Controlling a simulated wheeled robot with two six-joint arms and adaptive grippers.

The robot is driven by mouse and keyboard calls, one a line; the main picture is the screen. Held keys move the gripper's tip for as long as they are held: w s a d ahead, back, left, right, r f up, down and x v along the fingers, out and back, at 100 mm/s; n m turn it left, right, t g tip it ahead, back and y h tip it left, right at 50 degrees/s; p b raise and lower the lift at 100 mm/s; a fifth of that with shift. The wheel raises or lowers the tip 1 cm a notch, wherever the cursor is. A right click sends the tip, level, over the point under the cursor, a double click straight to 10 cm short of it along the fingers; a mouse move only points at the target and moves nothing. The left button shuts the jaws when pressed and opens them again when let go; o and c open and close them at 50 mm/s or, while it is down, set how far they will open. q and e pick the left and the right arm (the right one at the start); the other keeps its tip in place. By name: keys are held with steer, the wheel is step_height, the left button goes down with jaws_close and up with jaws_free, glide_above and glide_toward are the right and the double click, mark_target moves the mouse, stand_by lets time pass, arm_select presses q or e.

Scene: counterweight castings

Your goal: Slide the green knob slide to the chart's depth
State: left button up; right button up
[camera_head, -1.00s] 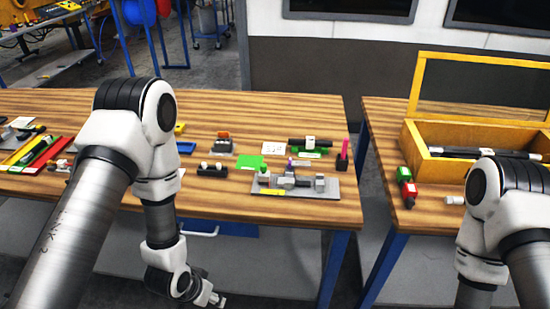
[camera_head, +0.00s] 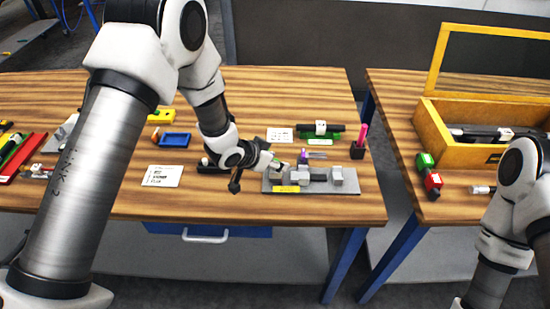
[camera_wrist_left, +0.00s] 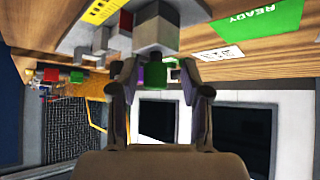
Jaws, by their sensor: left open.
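The grey fixture (camera_head: 345,190) with a yellow label (camera_head: 286,189) and several grey blocks lies near the table's front edge. My left gripper (camera_head: 277,165) is at its left end. In the left wrist view, which is upside down, the open fingers of my left gripper (camera_wrist_left: 160,78) stand on either side of a green knob (camera_wrist_left: 155,72) below a pale grey block (camera_wrist_left: 160,32). Whether they touch the knob I cannot tell. The green knob is hidden in the head view. A purple knob (camera_head: 303,157) stands behind the fixture's blocks. My right gripper is out of view.
White cards lie on the table (camera_head: 163,176), (camera_head: 280,134); their writing is too small to read surely. A pen holder (camera_head: 357,151) stands right of the fixture. A green READY card (camera_wrist_left: 260,22) shows in the wrist view. A yellow-framed wooden box (camera_head: 470,150) sits on the right table.

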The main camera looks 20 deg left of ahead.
arm_select(q)
steer(key=shift+s+d+r, duration=0.15)
steer(key=shift+s+r, duration=0.05)
steer(key=shift+s, duration=0.15)
steer(key=shift+f, duration=0.1)
jaws_close()
steer(key=shift+w+d, duration=0.2)
steer(key=shift+d, duration=0.45)
steer(key=shift+w+d, duration=0.2)
steer(key=shift+d, duration=0.45)
jaws_free()
steer(key=shift+a, duration=0.1)
steer(key=shift+w+f, duration=0.1)
steer(key=v, duration=1.2)
